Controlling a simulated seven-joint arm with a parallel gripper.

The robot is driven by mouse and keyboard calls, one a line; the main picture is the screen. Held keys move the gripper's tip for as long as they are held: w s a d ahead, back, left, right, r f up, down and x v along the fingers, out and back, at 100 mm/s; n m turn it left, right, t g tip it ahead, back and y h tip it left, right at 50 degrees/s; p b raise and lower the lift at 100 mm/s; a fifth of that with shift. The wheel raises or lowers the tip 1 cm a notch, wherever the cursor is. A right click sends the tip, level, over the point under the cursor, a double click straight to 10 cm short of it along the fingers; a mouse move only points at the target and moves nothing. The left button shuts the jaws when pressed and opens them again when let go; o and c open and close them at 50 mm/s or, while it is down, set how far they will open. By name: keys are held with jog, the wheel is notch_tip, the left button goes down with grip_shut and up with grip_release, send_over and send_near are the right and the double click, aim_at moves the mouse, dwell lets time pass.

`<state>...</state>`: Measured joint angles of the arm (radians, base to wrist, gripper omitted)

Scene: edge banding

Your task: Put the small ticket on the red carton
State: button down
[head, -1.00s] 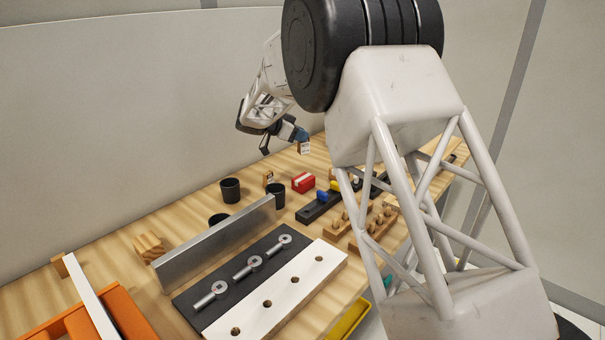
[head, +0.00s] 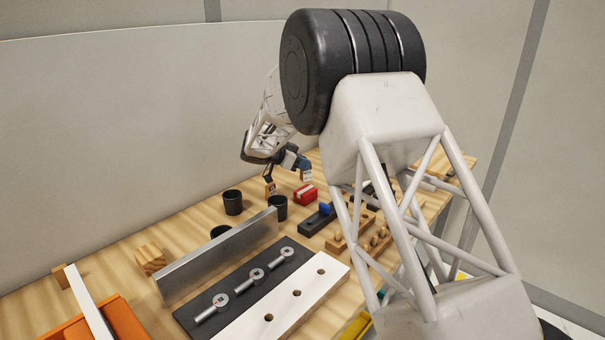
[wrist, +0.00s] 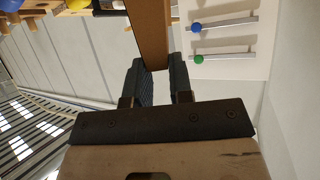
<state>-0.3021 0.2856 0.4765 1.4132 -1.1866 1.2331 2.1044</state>
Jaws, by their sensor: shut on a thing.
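My gripper (head: 288,172) is small in the head view, above the far part of the bench. In the wrist view its two dark fingers (wrist: 160,85) are shut on a brown, flat-sided piece (wrist: 150,30), which I take to be the ticket's edge. In the head view the small ticket (head: 306,176) shows as a pale tag at the gripper's right finger, apart from the carton. The red carton (head: 305,195), with a white patch on top, stands on the bench just below it. The ticket's face is too small to read.
Another small tag (head: 270,188) stands left of the carton. Black cups (head: 233,202), a metal plate (head: 217,255), a dark block with a blue piece (head: 318,219) and wooden pegged blocks (head: 352,236) are nearby. A pale panel (wrist: 230,62) shows in the wrist view.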

aim_at(301, 172)
jog(key=shift+f, duration=1.9)
jog(key=shift+f, duration=0.1)
jog(key=c, duration=1)
grip_release()
jog(key=v, duration=1.2)
